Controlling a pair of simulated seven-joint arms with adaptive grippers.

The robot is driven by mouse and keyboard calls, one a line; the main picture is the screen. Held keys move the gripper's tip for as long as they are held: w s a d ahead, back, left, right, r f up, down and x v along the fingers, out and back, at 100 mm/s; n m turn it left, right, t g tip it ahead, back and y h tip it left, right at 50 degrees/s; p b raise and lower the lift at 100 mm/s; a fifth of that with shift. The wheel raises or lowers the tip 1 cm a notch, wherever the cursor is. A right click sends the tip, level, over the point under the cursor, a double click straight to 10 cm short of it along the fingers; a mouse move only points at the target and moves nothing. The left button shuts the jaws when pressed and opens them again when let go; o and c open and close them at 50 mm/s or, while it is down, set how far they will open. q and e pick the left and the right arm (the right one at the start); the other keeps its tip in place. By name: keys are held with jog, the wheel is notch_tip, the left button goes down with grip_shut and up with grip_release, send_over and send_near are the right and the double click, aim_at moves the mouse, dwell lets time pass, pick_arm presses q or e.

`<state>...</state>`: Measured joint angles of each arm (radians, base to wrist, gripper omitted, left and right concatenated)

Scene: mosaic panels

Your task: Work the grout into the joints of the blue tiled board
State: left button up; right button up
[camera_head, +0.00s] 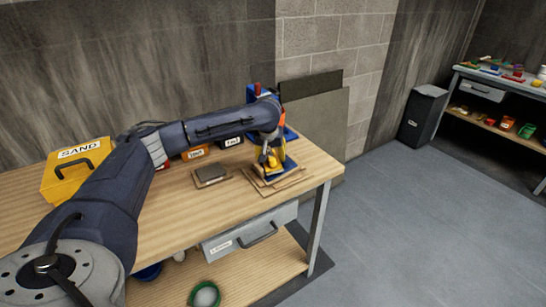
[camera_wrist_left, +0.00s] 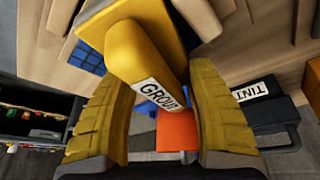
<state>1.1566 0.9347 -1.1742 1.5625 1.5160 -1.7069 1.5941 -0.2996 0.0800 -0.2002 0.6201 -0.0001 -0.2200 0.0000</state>
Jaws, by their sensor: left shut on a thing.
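My left gripper (camera_head: 271,157) is over the right end of the workbench. It is shut on a yellow grout float (camera_wrist_left: 139,58), whose handle is labelled GROUT and lies between the two yellow fingers in the left wrist view. The blue tiled board (camera_head: 283,173) lies under the gripper and is partly hidden by it. In the left wrist view a patch of its blue tiles (camera_wrist_left: 88,56) shows beside the float's plate. I cannot tell whether the float touches the tiles. My right gripper is not in view.
Thin wooden pieces (camera_head: 262,190) lie by the board. The bench's right edge is close to the gripper.

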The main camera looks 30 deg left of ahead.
aim_at(288, 160)
pick_arm(q)
jog(key=shift+s+d, duration=0.35)
jog(key=shift+d, duration=0.35)
jog(key=shift+s+d, duration=0.35)
jog(key=shift+d, duration=0.35)
jog(key=shift+s+d, duration=0.35)
jog(key=shift+d, duration=0.35)
jog(key=shift+w+a+r, duration=0.1)
jog(key=shift+w+a, duration=0.35)
jog(key=shift+a, duration=0.4)
jog(key=shift+w+a+r, duration=0.1)
jog(key=shift+w+a, duration=0.3)
jog(key=shift+a, duration=0.45)
jog(key=shift+c, duration=0.6)
jog(key=shift+w+a, duration=0.15)
jog(key=shift+a, duration=0.5)
jog(key=shift+f, duration=0.1)
